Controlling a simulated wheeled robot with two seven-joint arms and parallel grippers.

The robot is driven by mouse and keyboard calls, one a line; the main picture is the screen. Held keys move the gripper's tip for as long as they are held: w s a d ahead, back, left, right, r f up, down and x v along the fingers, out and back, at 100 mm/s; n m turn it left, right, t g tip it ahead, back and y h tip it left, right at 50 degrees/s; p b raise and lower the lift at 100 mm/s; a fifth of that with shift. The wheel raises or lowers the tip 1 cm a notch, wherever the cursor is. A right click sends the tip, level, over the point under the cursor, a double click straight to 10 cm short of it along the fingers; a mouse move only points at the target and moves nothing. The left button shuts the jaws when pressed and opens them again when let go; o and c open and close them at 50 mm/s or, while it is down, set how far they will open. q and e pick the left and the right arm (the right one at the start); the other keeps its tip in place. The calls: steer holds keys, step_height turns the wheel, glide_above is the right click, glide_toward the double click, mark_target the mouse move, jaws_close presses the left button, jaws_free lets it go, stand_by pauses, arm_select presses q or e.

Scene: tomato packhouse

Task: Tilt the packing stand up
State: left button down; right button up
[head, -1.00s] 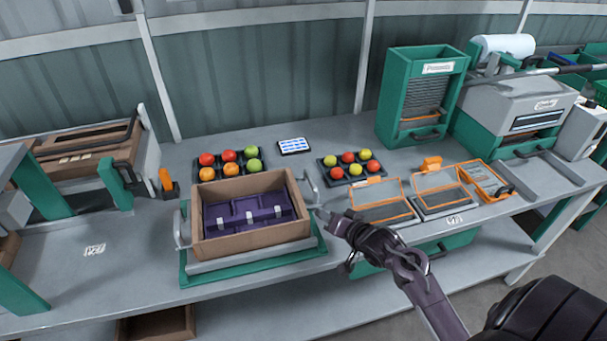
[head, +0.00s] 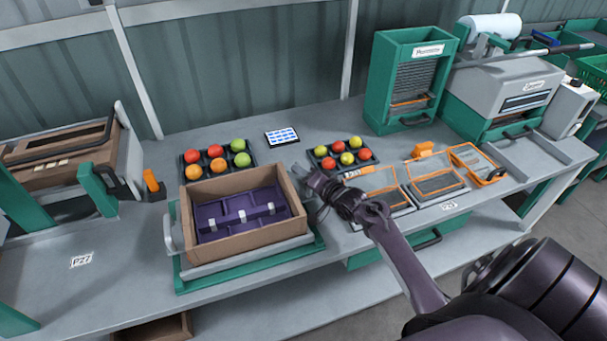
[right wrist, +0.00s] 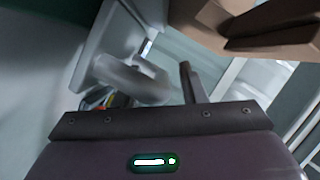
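The packing stand has a green base (head: 190,283) and a grey tilting plate (head: 250,254) with a grey handle at each side, the left handle (head: 168,232) in clear view. The plate looks close to flat on its base. An open cardboard box (head: 253,246) sits on it with a purple insert (head: 228,232) inside. My right gripper (head: 311,181) is beside the box's right wall, at the right handle, which it mostly hides. In the right wrist view, the blurred pale handle (right wrist: 135,82) lies beside one dark finger; the fingers look apart. My left gripper is out of view.
Two black trays of tomatoes, left (head: 219,173) and right (head: 343,164), and a tablet (head: 282,136) lie behind the stand. Orange-framed lidded trays (head: 437,186) lie right of my gripper. A green cabinet (head: 408,80) stands behind them.

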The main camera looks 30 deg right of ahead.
steer(key=shift+s, duration=0.1)
steer(key=shift+c, duration=0.4)
jaws_close()
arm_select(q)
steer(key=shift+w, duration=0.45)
arm_select(e)
steer(key=shift+r, duration=0.25)
steer(key=r+t, duration=0.1)
steer(key=s+r+t, duration=0.1)
steer(key=r, duration=0.1)
steer(key=r+n, duration=0.1)
steer(key=shift+s+a+r+t, duration=0.15)
steer(key=shift+s+a+t, duration=0.1)
steer(key=shift+s+t, duration=0.15)
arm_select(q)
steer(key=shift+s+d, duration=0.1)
